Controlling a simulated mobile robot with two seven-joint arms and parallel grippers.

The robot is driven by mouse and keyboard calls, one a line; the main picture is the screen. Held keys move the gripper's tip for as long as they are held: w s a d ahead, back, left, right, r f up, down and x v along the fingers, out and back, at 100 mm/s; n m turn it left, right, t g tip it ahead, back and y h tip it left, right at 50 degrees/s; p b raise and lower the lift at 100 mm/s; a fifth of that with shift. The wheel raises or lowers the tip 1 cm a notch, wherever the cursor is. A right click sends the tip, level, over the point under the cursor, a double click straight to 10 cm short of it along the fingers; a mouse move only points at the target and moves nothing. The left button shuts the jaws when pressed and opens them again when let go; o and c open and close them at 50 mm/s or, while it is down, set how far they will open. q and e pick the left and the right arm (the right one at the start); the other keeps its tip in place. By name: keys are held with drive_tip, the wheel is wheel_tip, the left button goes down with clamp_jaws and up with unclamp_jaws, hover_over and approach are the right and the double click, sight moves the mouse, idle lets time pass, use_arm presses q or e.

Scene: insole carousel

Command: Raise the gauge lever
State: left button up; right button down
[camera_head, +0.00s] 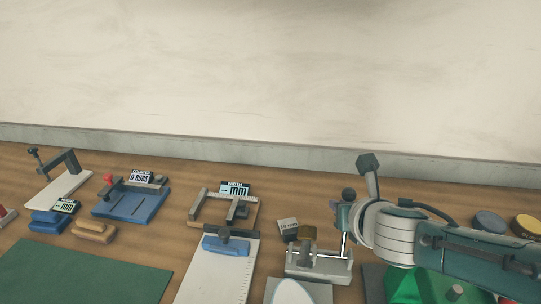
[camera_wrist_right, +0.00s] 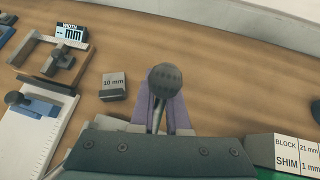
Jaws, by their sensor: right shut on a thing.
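The gauge (camera_head: 325,268) is a pale grey block on a base at the right of the head view. Its lever (camera_head: 343,240) is a thin shaft that stands nearly upright with a dark ball knob (camera_head: 349,194) on top. The knob also shows large in the right wrist view (camera_wrist_right: 165,79). My right gripper (camera_wrist_right: 165,112) is shut on the lever, with its purple fingers on either side just below the knob. In the head view my right arm hides the gripper's tips. My left gripper is in neither view.
A 10 mm block (camera_head: 288,225) stands behind the gauge. Left of it are a white ruled board (camera_head: 222,272) with a blue slider and a frame with a mm display (camera_head: 236,190). A green block (camera_head: 405,287) lies under my right arm. A blue fixture (camera_head: 131,205) stands farther left.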

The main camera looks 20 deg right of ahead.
drive_tip(key=shift+s+a+f, duration=0.1)
drive_tip(key=shift+s+f, duration=0.15)
drive_tip(key=shift+f, duration=0.15)
drive_tip(key=c, duration=1.3)
unclamp_jaws()
drive_tip(key=shift+s, duration=0.1)
drive_tip(key=shift+o, duration=0.9)
drive_tip(key=shift+s+a+f, duration=0.1)
drive_tip(key=shift+o, duration=1)
drive_tip(key=shift+w+r, duration=0.2)
drive_tip(key=p+v, duration=0.5)
drive_tip(key=v, duration=0.5)
drive_tip(key=shift+p, duration=0.3)
